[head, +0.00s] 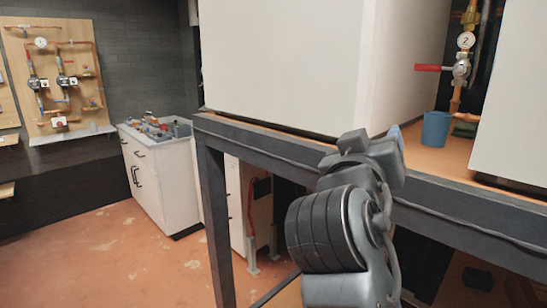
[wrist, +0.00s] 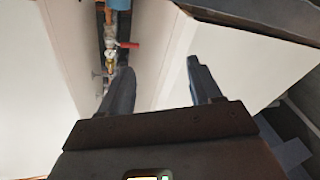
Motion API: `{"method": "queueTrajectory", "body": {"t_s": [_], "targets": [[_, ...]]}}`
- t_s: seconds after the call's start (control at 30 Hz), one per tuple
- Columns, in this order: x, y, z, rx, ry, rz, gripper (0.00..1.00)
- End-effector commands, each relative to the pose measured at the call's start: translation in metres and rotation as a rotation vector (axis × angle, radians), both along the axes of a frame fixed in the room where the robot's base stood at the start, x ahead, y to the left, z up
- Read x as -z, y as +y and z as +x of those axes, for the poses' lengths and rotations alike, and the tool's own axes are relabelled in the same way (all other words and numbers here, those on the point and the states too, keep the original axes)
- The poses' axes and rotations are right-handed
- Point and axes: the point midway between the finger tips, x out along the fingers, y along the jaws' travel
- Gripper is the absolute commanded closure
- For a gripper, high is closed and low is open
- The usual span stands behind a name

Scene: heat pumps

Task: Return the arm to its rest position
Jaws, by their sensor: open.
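My arm reaches up from the bottom of the head view, in front of the dark frame's edge. My gripper shows in the wrist view (wrist: 158,82), with its two dark fingers well apart and nothing between them. In the head view the gripper is mostly hidden behind my wrist, with only a small bluish part (head: 396,135) showing. The fingers point towards the gap beside a white box unit.
A dark metal frame (head: 212,190) carries white units (head: 285,60). Between them are a red-handled valve (head: 461,68), also in the wrist view (wrist: 112,45), and a blue cup (head: 435,129). A white cabinet (head: 160,180) stands left. Floor (head: 100,250) at left is clear.

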Motion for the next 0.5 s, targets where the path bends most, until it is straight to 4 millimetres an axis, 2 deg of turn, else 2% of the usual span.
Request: {"method": "queueTrajectory", "body": {"t_s": [0.03, 0.1, 0.27, 0.5], "targets": [[0.025, -0.004, -0.004, -0.029, 0.026, -0.023, 0.36], [0.056, -0.007, -0.011, -0.075, 0.054, -0.044, 0.36], [0.12, -0.015, -0.034, -0.178, 0.113, -0.074, 0.36], [0.205, -0.027, -0.092, -0.322, 0.195, -0.067, 0.36]]}}
